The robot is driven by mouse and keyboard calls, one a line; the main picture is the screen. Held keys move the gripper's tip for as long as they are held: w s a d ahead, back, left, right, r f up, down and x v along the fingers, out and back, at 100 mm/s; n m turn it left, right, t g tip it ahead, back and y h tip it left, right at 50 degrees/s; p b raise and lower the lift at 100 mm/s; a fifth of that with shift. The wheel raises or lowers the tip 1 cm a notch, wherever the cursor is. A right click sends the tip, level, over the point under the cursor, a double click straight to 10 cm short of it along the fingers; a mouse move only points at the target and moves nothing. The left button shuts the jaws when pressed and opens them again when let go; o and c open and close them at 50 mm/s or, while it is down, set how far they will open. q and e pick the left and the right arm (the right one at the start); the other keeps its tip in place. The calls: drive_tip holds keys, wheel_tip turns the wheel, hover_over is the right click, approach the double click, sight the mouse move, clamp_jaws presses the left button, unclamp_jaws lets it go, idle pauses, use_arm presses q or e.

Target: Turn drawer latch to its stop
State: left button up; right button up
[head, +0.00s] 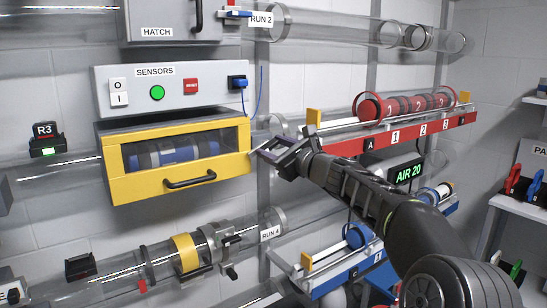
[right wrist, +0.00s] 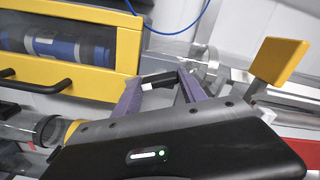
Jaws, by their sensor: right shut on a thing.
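The yellow drawer (head: 120,190) is closed under the sensor panel, with a clear window showing a blue-and-grey canister (head: 172,153) inside. Its black bar handle (head: 190,181) is on the front. My right gripper (head: 266,148) is at the drawer's right edge. In the right wrist view its two purple fingers (right wrist: 157,90) are shut on a small black latch (right wrist: 158,78) beside the yellow frame. The latch lies nearly level across the fingertips, and its pivot end is hard to make out. In the head view the gripper mostly hides it. My left gripper is not in view.
The sensor panel (head: 128,95) with a green button is above the drawer, and a blue cable (head: 260,95) hangs at its right. A red rack (head: 400,132) with red canisters and a yellow flag (right wrist: 278,60) are right of the gripper. A clear tube run (head: 150,262) passes below.

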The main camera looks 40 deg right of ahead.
drive_tip(key=n+b, duration=0.5)
drive_tip(key=n, duration=0.2)
drive_tip(key=shift+f, duration=0.2)
drive_tip(key=n+b, duration=0.2)
drive_tip(key=n, duration=0.1)
drive_tip(key=shift+n+b, duration=0.35)
drive_tip(key=shift+n, duration=0.05)
drive_tip(key=shift+r+n+b, duration=0.1)
drive_tip(key=shift+n+b, duration=0.5)
drive_tip(key=shift+n, duration=0.6)
drive_tip(key=o, duration=1.4)
drive_tip(key=shift+c, duration=0.2)
drive_tip(key=shift+r, duration=0.1)
